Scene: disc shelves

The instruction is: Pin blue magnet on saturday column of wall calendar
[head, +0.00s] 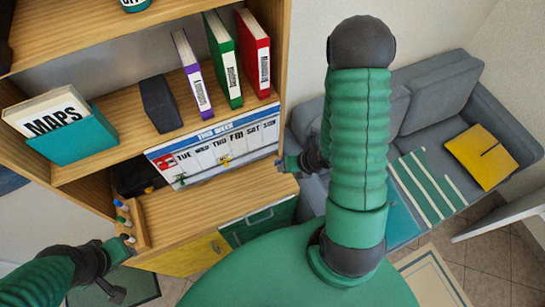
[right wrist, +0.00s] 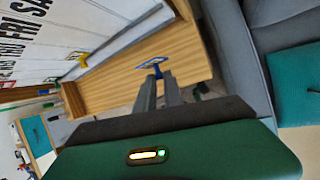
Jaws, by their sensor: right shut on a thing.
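The wall calendar (head: 215,152) hangs along the shelf edge, with a blue "THIS WEEK" header and day columns; Saturday (head: 253,131) is second from the right. It also shows at upper left in the right wrist view (right wrist: 40,45). My right gripper (head: 281,164) is beside the calendar's right end, partly hidden by my arm. In the right wrist view my right gripper (right wrist: 158,82) is shut on the blue magnet (right wrist: 151,66), which appears apart from the board. My left gripper (head: 122,268) is at lower left near the marker rack; its finger opening is unclear.
A yellow magnet (head: 226,161) and a green magnet (head: 180,179) are on the calendar. Binders (head: 228,75) and a teal box (head: 75,143) stand on the shelf above. A wooden cabinet top (head: 190,213) lies below. A grey sofa (head: 435,90) is at right.

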